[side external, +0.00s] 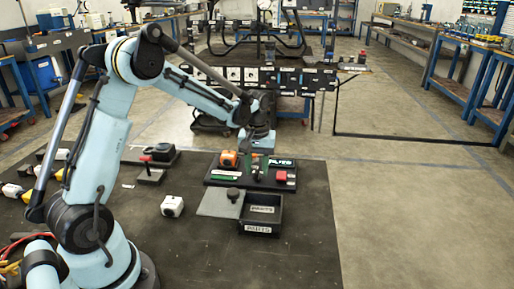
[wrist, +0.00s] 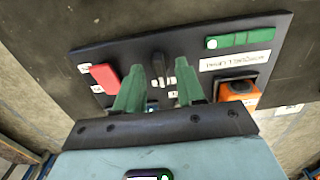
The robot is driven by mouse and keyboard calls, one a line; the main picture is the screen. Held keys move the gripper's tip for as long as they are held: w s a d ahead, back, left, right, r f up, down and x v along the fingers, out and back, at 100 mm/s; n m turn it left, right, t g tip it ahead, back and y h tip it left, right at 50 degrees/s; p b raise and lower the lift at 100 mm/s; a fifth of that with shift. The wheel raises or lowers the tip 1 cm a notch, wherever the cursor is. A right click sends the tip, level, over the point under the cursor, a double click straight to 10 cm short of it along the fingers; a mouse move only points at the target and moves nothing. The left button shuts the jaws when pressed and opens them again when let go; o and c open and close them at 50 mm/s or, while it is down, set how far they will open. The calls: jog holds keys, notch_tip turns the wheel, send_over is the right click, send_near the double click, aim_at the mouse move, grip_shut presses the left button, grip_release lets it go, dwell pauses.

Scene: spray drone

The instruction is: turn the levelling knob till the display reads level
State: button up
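A black control panel (side external: 222,183) lies on the dark bench top, under my gripper (side external: 258,167). In the wrist view, my gripper (wrist: 159,96) has its two green fingers apart, with a visible gap between them. A small black knob-like piece (wrist: 158,64) shows in that gap, just beyond the fingertips; I cannot tell whether they touch it. It looks like the levelling knob. The display (side external: 281,162) is lit teal at the panel's far right; its reading is too small to make out. In the wrist view the display is mostly hidden behind the fingers.
On the panel are a red block (side external: 281,176), an orange unit (side external: 228,158) and a green strip (side external: 225,178). A white block (side external: 172,206) lies left. The front right of the bench is clear.

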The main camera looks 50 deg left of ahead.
jog(key=shift+f, duration=0.3)
grip_shut()
jog(key=shift+m, duration=3.1)
grip_release()
